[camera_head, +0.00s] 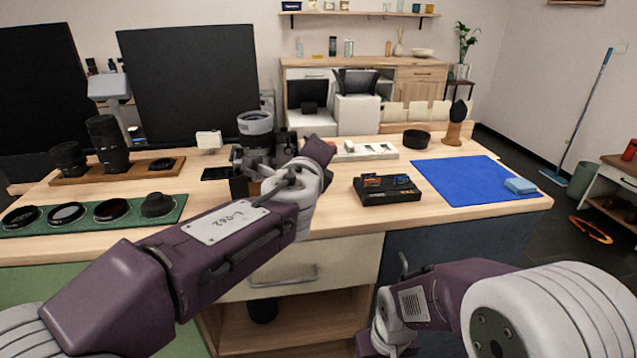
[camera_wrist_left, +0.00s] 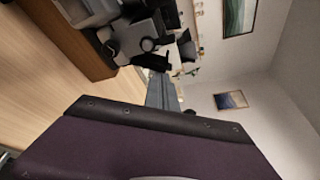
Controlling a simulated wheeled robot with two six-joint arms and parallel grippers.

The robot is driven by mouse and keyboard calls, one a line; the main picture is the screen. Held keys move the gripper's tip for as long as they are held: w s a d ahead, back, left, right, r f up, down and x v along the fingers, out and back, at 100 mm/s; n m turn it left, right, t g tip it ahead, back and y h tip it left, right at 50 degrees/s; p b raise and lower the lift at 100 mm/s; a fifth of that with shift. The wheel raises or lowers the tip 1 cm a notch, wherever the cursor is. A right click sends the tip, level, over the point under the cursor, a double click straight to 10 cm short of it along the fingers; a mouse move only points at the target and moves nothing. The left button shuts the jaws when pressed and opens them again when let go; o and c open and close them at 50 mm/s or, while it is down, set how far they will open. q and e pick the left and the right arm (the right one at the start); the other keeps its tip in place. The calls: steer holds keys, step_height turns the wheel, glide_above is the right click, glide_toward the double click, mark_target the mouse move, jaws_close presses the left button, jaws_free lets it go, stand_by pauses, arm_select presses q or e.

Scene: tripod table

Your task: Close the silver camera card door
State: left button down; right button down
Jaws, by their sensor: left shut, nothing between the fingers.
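The silver and black camera (camera_head: 255,123) stands on the table, left of centre in the head view. Its silver round top part shows above a dark body, and my left wrist covers much of its lower right side. I cannot make out the card door or how far it is open. My left gripper (camera_head: 319,150) is shut and empty, at the right side of the camera; I cannot tell whether it touches it.
A green mat (camera_head: 180,211) with several filters and a wooden tray (camera_head: 65,181) with lenses lie left. Right are a card holder (camera_head: 387,189), a blue mat (camera_head: 500,193) with a folded cloth (camera_head: 520,186), and a black round dish (camera_head: 416,139). A monitor (camera_head: 188,85) stands behind.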

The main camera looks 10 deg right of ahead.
arm_select(q)
steer(key=shift+a+r+n+t+h+b, duration=0.15)
steer(key=shift+a+n+t+h+b, duration=0.15)
steer(key=shift+n+b, duration=1)
steer(key=shift+a+r+n+t+h+b, duration=0.1)
steer(key=shift+a+r+n+t+b, duration=0.3)
steer(key=shift+b, duration=1.6)
steer(key=shift+a+f+n+t+h+b, duration=0.15)
steer(key=shift+a+n+b, duration=0.25)
steer(key=shift+n+b, duration=1.05)
steer(key=shift+r+m, duration=0.15)
steer(key=shift+m, duration=0.1)
